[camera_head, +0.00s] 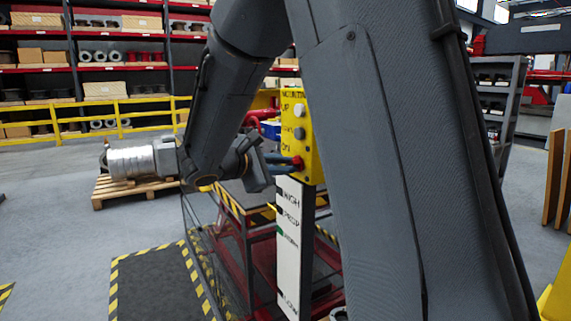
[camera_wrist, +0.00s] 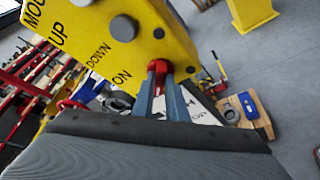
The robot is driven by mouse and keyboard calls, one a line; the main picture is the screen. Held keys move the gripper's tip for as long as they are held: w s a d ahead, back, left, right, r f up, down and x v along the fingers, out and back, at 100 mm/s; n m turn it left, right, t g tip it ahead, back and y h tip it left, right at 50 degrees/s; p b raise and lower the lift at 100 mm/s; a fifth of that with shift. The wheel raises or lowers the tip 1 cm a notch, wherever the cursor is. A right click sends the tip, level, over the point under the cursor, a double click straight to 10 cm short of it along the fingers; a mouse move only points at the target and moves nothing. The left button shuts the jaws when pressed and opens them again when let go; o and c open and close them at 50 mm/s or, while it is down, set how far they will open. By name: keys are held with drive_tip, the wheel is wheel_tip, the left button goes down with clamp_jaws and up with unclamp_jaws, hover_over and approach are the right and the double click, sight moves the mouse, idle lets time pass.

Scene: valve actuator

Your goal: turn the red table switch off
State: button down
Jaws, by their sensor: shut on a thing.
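The red switch (camera_wrist: 158,66) sits on the yellow control panel (camera_wrist: 95,25), beside the label "ON". My gripper (camera_wrist: 161,82) has its two blue-grey fingers closed around the switch, one on each side. In the head view my gripper (camera_head: 291,161) reaches the lower part of the yellow panel (camera_head: 304,135) from the left. The red switch (camera_head: 298,162) shows only as a small red patch there, mostly hidden by the fingers. The exact angle of the switch is hard to tell.
Grey knobs (camera_wrist: 123,28) sit above the switch on the panel, near "UP" and "DOWN". A white gauge board (camera_head: 289,245) stands below the panel. A red-framed table (camera_head: 255,245) is behind it. A yellow railing (camera_head: 85,120) and shelves stand farther back.

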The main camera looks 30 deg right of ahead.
drive_tip(key=c, duration=1.8)
unclamp_jaws()
drive_tip(key=shift+o, duration=0.2)
drive_tip(key=b+v, duration=0.2)
drive_tip(key=v, duration=0.6)
drive_tip(key=shift+f, duration=0.1)
